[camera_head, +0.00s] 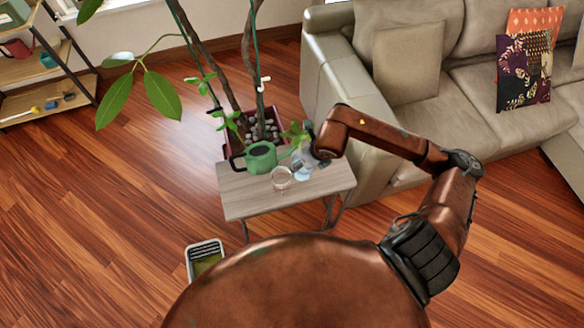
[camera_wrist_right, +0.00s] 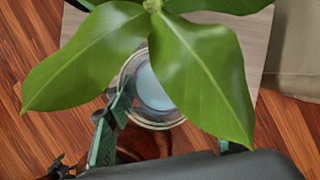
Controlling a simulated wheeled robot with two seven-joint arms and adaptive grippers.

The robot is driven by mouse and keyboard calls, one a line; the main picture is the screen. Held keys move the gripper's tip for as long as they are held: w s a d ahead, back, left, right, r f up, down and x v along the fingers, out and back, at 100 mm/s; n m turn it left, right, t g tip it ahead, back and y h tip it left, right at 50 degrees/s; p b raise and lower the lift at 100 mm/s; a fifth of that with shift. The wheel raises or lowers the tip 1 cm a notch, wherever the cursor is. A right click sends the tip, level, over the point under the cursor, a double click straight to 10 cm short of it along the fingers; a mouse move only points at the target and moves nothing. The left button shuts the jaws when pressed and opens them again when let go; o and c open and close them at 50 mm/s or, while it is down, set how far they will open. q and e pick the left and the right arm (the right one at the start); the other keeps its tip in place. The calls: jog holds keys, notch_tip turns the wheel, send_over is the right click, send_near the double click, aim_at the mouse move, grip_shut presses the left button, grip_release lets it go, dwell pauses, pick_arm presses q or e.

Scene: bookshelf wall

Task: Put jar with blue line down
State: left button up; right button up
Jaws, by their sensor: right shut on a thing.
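The jar with the blue line (camera_head: 303,173) is clear glass with a bluish tint low down, and a leafy green cutting (camera_head: 295,134) rises from it. It is upright at the right part of the small table (camera_head: 241,203); I cannot tell whether its base touches the top. My right gripper (camera_head: 310,153) is shut on this jar. In the right wrist view, large leaves (camera_wrist_right: 205,75) cover much of the jar (camera_wrist_right: 135,68) and hide one finger. My left gripper is not in view.
A second clear glass jar (camera_head: 281,179) stands close to the left, with a green watering can (camera_head: 262,157) behind it. A potted plant (camera_head: 262,128) is behind the table and a beige sofa (camera_head: 345,128) to the right. The table's front left is clear.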

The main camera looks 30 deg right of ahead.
jog(key=w+d+f, duration=0.2)
jog(key=d+f, duration=0.2)
jog(key=w+d+f+b, duration=0.1)
jog(key=w+d+f, duration=0.1)
jog(key=d+f, duration=0.2)
jog(key=w+d+f, duration=0.2)
jog(key=d+f, duration=0.2)
jog(key=f, duration=0.1)
jog(key=shift+d+b, duration=0.15)
jog(key=shift+b, duration=0.2)
jog(key=shift+r, duration=0.15)
jog(key=o, duration=1.5)
